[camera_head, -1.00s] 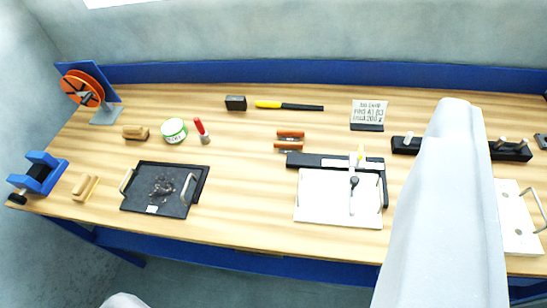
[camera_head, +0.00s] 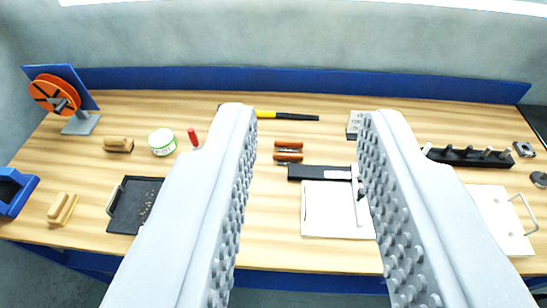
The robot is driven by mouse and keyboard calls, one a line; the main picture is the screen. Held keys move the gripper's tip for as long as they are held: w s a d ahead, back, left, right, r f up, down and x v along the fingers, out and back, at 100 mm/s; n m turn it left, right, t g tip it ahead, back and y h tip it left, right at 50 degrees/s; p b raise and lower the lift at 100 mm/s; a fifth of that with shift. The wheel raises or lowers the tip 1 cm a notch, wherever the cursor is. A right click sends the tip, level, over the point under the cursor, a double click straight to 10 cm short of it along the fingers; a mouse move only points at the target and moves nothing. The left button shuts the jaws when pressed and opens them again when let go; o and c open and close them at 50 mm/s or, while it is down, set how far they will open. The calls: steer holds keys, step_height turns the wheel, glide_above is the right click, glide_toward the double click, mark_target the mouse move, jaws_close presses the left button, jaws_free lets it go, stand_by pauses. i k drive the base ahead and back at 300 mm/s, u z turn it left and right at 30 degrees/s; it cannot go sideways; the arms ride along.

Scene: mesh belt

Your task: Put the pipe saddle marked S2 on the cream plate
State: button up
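My gripper (camera_head: 312,115) is open and empty. Its two pale grey fingers with studded inner faces stand wide apart above the bench. A cream plate with a wire handle (camera_head: 500,225) lies at the right, partly behind the right finger. Two small grey metal pieces, one (camera_head: 524,149) behind the other (camera_head: 540,180), lie near the right edge, beyond the plate. They may be pipe saddles; no S2 mark can be read. Another whitish board (camera_head: 330,210) with a black bar lies between the fingers. My gripper touches none of these.
A black peg rack (camera_head: 470,156) stands behind the cream plate. A black tray (camera_head: 133,200) is partly hidden by the left finger. Wooden-handled tools (camera_head: 288,150), a green-labelled tub (camera_head: 162,141) and an orange reel (camera_head: 55,93) stand around. Bare wood shows between the fingers.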

mark_target(329, 193)
steer(key=u, duration=0.05)
steer(key=i, duration=1)
steer(key=z, duration=0.05)
